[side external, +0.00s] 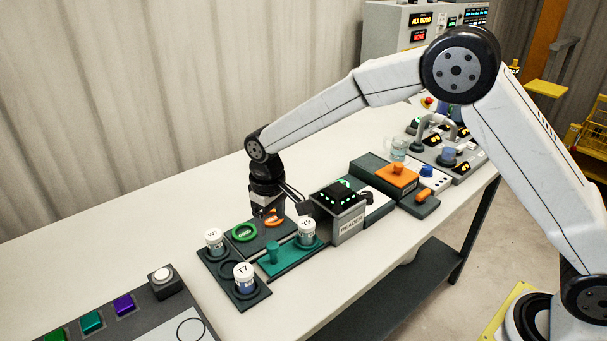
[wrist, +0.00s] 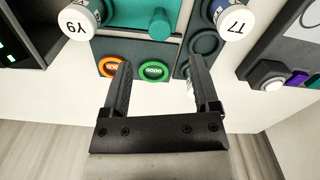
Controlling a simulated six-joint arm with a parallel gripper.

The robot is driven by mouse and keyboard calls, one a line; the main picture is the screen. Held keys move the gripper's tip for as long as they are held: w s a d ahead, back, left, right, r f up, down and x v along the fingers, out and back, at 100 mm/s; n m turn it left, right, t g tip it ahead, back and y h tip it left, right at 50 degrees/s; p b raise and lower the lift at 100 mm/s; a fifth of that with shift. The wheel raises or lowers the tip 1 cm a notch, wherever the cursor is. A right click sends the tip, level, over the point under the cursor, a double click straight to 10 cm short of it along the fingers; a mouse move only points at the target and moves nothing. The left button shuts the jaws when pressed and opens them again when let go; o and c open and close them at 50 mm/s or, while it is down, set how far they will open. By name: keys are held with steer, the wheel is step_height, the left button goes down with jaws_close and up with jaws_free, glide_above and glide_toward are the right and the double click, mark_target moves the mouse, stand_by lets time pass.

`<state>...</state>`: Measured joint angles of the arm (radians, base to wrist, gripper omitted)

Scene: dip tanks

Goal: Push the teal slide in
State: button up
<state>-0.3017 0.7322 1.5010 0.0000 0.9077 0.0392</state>
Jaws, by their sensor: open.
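The teal slide (side external: 290,260) extends out to the left of the grey reader box (side external: 348,225); its upright teal knob (side external: 272,252) stands near its outer end. White-capped jar Y9 (side external: 307,233) stands on the slide, close to the reader. In the wrist view, the slide (wrist: 120,14) and knob (wrist: 161,25) are at the top, with jar Y9 (wrist: 78,20) to the left. My gripper (side external: 269,214) is open and empty, above the orange and green rings behind the slide. In the wrist view, my gripper (wrist: 161,66) has its fingers apart, short of the knob.
Jars W7 (side external: 214,241) and T7 (side external: 245,278) stand in a dark rack left of the slide. The green ring (side external: 244,232) and orange ring (side external: 273,220) lie behind. A white button box (side external: 162,280) is further left. Orange-topped equipment (side external: 397,175) stands beyond the reader.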

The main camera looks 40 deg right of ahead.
mark_target(273, 246)
steer(key=shift+f, duration=3.7)
jaws_close()
